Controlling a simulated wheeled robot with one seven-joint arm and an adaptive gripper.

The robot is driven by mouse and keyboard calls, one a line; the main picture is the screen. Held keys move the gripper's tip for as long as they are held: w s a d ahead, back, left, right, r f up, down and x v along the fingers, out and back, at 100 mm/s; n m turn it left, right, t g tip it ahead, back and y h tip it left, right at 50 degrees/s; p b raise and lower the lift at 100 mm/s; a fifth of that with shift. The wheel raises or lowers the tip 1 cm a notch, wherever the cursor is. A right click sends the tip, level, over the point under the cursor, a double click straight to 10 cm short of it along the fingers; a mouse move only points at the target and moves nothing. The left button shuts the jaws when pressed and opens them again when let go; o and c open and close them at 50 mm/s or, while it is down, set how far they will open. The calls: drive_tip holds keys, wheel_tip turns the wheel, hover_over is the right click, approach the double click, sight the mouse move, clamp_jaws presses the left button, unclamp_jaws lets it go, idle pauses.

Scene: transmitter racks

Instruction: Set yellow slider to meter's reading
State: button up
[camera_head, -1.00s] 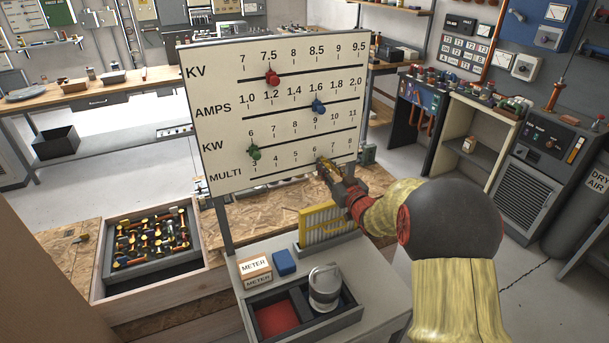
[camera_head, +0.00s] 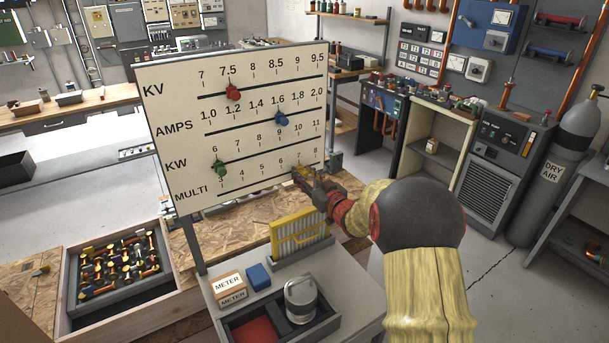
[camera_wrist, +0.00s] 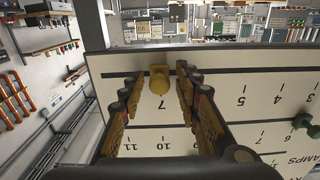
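The white board (camera_head: 180,115) carries several scales with sliders: a red one (camera_head: 232,91) on KV, a blue one (camera_head: 281,118) on AMPS and a green one (camera_head: 219,167) on KW. The yellow slider (camera_wrist: 159,79) sits on the bottom MULTI line, in line with the 7 in the wrist view. My gripper (camera_head: 299,174) is at this slider in the head view and largely hides it. In the wrist view its fingers (camera_wrist: 158,74) stand open on either side of the slider, with small gaps showing. I cannot make out a meter reading.
A tray of parts (camera_head: 125,268) is at left. A blue panel with dials (camera_head: 487,25) hangs at upper right.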

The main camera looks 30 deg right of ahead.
drive_tip(key=s, duration=1.2)
idle(0.5)
